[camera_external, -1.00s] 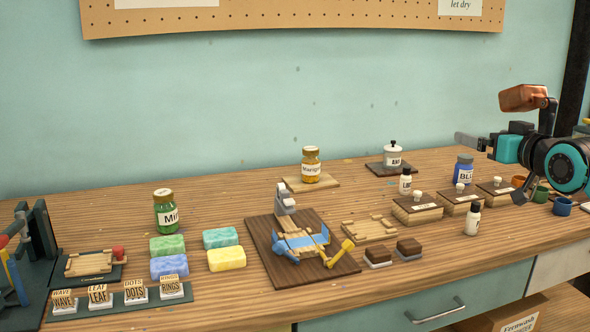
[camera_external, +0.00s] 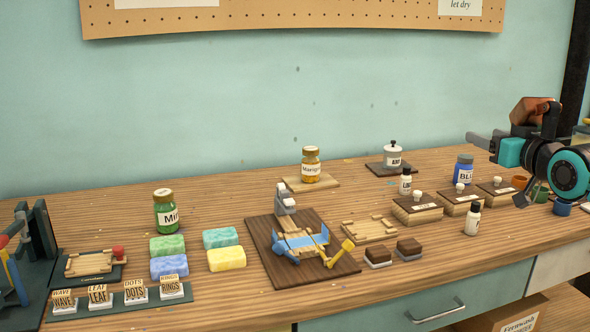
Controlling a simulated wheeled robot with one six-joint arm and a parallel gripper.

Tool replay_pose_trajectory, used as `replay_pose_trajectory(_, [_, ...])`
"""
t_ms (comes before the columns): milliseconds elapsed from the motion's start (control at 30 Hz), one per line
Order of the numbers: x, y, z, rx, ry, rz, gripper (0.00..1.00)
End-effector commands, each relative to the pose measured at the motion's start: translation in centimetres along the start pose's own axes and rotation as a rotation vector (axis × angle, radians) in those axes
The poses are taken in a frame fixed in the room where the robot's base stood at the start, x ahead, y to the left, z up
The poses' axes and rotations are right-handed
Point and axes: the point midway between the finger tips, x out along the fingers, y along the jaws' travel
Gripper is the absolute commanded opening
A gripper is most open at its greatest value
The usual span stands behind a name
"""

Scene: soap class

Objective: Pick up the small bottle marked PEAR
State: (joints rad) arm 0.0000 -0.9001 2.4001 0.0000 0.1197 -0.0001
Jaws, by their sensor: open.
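Two small white bottles with dark caps stand on the bench. One small bottle (camera_external: 405,182) is behind the wooden boxes, and the other small bottle (camera_external: 472,219) is in front of them, nearer the bench edge. Both are upright. Their labels are too small to read, so I cannot tell which is marked PEAR. My gripper (camera_external: 476,138) is at the right, raised above the back of the bench and pointing left. It is open and appears empty, apart from both bottles.
Several wooden boxes with white knobs (camera_external: 418,210) stand between the bottles. A blue jar (camera_external: 463,170) stands behind them below my gripper. A white lidded pot (camera_external: 393,156) is at the back. Two brown-topped blocks (camera_external: 409,249) lie left of the front bottle. Bare wood surrounds that bottle.

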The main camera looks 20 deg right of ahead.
Motion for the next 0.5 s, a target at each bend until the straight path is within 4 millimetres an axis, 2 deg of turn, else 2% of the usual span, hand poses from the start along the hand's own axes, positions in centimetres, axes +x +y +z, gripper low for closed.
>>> replay_pose_trajectory(133, [0.2,0.1,0.0,0.002,-0.011,0.002,0.56])
replay_pose_trajectory(233, [1.2,0.4,0.3,0.013,-0.063,0.011,0.56])
replay_pose_trajectory(500, [5.9,2.5,2.1,0.096,-0.387,0.08,0.56])
